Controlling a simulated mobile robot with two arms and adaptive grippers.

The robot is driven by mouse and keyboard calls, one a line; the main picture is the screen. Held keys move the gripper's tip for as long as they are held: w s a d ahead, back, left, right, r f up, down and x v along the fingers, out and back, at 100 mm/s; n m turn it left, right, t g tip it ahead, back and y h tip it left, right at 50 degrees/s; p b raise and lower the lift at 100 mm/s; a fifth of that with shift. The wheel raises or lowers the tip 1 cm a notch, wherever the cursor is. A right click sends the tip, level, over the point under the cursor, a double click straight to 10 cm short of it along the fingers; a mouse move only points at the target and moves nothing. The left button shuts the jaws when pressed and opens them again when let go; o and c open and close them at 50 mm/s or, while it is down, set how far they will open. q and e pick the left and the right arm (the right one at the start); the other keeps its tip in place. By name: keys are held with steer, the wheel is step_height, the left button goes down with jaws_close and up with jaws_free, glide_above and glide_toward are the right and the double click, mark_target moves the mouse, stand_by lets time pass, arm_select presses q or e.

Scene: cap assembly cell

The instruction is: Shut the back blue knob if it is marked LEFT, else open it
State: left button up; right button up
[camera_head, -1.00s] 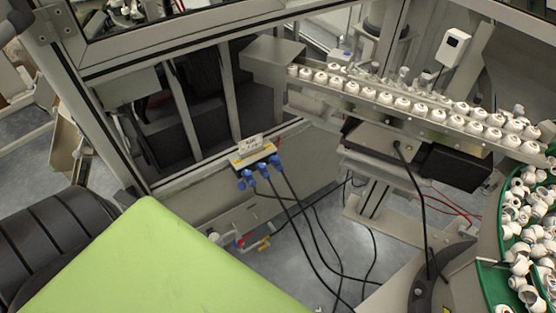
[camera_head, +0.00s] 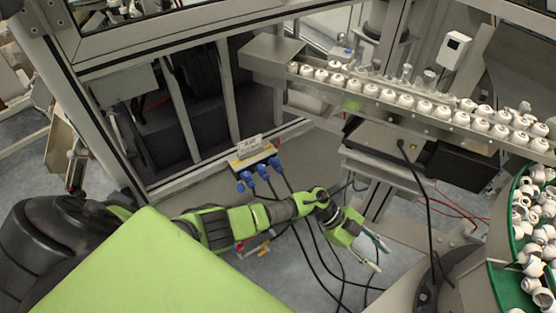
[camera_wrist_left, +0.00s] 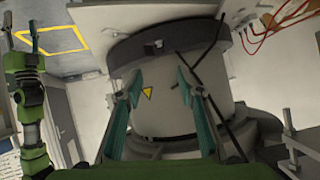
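Blue knob-like fittings (camera_head: 262,171) sit in a row on a pale block with a yellow strip, low by the frame at centre-left of the head view. Cables hang from them. A small plate (camera_head: 249,147) stands above; its lettering is too small to read surely. I cannot tell which fitting is the back knob. My left gripper (camera_head: 381,260) is open and empty, to the right of and below the fittings, apart from them; its two fingers also show apart in the wrist view (camera_wrist_left: 158,85). My right gripper (camera_wrist_left: 20,32) appears at the wrist view's left edge, fingers apart.
Lower valve parts with red and yellow handles (camera_head: 262,248) are partly behind my left arm. A rail of white caps (camera_head: 400,99) runs upper right; a green bowl rim (camera_head: 500,285) holds more. Black cables hang near my gripper. A grey drum (camera_wrist_left: 165,110) faces the wrist camera.

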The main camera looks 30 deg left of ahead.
arm_select(q)
steer(key=a+m+g+y, duration=0.2)
steer(key=a+g+y, duration=0.1)
steer(key=a+y, duration=0.25)
step_height(320, 180, up, 12)
steer(key=n+t+y+p, duration=0.2)
steer(key=n+y, duration=0.1)
steer(key=y, duration=0.8)
glide_above(277, 160)
steer(key=d, duration=0.3)
steer(key=shift+s+a+f, duration=0.15)
steer(key=shift+a+f, duration=0.05)
steer(key=shift+a, duration=0.05)
steer(key=x, duration=0.4)
steer(key=shift+a+f+h, duration=0.25)
steer(key=shift+f, duration=0.4)
jaws_close()
